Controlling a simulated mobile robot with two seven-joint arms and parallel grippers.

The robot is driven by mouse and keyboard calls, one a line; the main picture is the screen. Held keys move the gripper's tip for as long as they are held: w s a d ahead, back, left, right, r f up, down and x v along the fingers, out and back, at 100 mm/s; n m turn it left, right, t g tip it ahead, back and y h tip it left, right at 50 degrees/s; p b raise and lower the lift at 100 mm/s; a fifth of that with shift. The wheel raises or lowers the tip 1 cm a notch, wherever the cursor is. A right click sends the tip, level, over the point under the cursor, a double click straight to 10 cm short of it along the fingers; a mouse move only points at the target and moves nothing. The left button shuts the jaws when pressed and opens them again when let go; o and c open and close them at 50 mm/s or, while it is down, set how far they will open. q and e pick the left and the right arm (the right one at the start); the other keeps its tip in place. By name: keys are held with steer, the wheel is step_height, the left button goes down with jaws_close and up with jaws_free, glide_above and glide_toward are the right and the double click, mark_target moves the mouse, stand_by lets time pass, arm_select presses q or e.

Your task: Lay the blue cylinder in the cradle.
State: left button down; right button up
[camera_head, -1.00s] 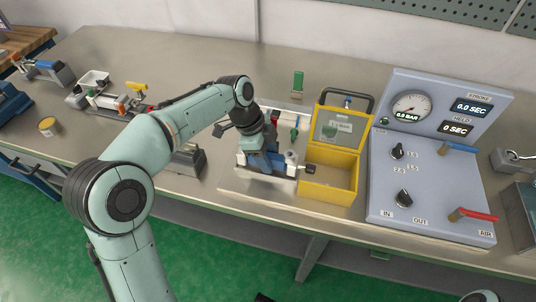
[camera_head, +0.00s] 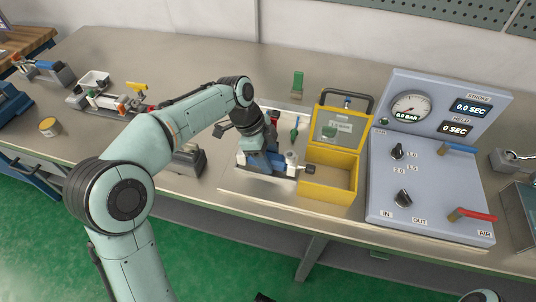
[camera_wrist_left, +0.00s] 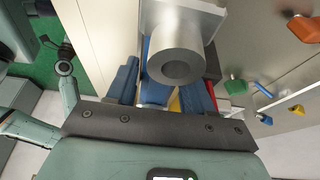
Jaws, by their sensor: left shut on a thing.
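In the head view a small fixture with a white round part (camera_head: 291,158) is beside the gripper. I cannot tell which part is the cradle. My right gripper is out of view.
The yellow box (camera_head: 328,188) is open just right of the gripper. Right of it stands a grey control panel (camera_head: 425,185) with a gauge and levers. A green-handled tool (camera_head: 294,132) lies behind the gripper.

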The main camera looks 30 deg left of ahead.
arm_select(q)
steer(key=shift+f+b, duration=0.5)
steer(key=shift+f, duration=0.2)
stand_by(0.6)
steer(key=shift+r, duration=0.2)
steer(key=shift+r+p, duration=0.6)
steer(key=shift+p, duration=0.1)
stand_by(1.3)
steer(key=shift+f+b, duration=0.35)
steer(key=shift+f, duration=0.35)
steer(key=shift+c, duration=1.8)
jaws_free()
